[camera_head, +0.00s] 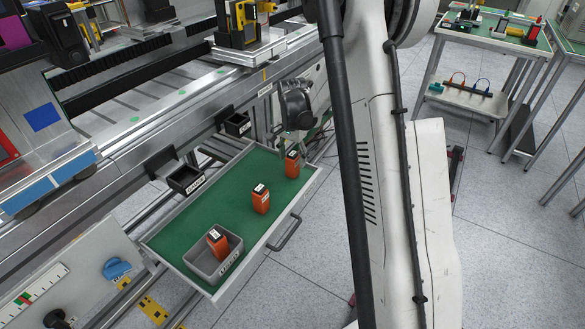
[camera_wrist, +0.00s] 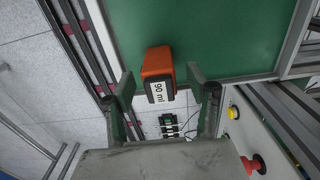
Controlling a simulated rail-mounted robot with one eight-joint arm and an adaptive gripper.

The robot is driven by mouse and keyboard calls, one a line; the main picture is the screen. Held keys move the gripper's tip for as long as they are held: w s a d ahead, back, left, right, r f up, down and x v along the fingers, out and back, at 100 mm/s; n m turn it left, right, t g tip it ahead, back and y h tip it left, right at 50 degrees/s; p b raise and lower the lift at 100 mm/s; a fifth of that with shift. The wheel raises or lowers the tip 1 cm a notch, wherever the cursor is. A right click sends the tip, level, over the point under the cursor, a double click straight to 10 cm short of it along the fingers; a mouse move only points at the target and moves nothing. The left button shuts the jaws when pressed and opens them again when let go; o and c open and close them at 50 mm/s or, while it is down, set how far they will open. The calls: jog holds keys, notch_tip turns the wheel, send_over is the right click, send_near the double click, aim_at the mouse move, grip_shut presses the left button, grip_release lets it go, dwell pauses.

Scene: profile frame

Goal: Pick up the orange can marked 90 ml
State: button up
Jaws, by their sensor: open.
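In the wrist view an orange can (camera_wrist: 158,66) shows a white label reading "90 ml". My gripper (camera_wrist: 160,80) is open and empty, with one finger on each side of the can in the picture; no contact is visible. In the head view three orange cans with white labels are in the green-lined drawer: one at the right end (camera_head: 292,164), one in the middle (camera_head: 260,199), and one in a grey bin (camera_head: 217,240). Their labels are too small to read there. My dark gripper (camera_head: 298,108) is above the right-end can, which appears to be the marked one.
The open drawer (camera_head: 182,231) has a raised metal rim and a front handle (camera_head: 286,233). Small black bins (camera_head: 186,180) hang at its back by the machine frame. In the wrist view a panel with yellow and red buttons (camera_wrist: 253,164) is at lower right. Green lining between cans is clear.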

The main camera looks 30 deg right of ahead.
jog(key=shift+f, duration=0.55)
jog(key=shift+c, duration=0.6)
jog(key=shift+r, duration=0.1)
grip_shut()
jog(key=shift+r, duration=0.1)
jog(key=shift+r+p, duration=0.3)
jog(key=shift+r, duration=0.3)
notch_tip(320, 180, up, 3)
jog(key=shift+f+p, duration=0.15)
jog(key=shift+p, duration=0.3)
jog(key=s+a+r+p, duration=0.2)
jog(key=a+r, duration=0.5)
jog(key=a, duration=0.4)
jog(key=shift+s, duration=0.85)
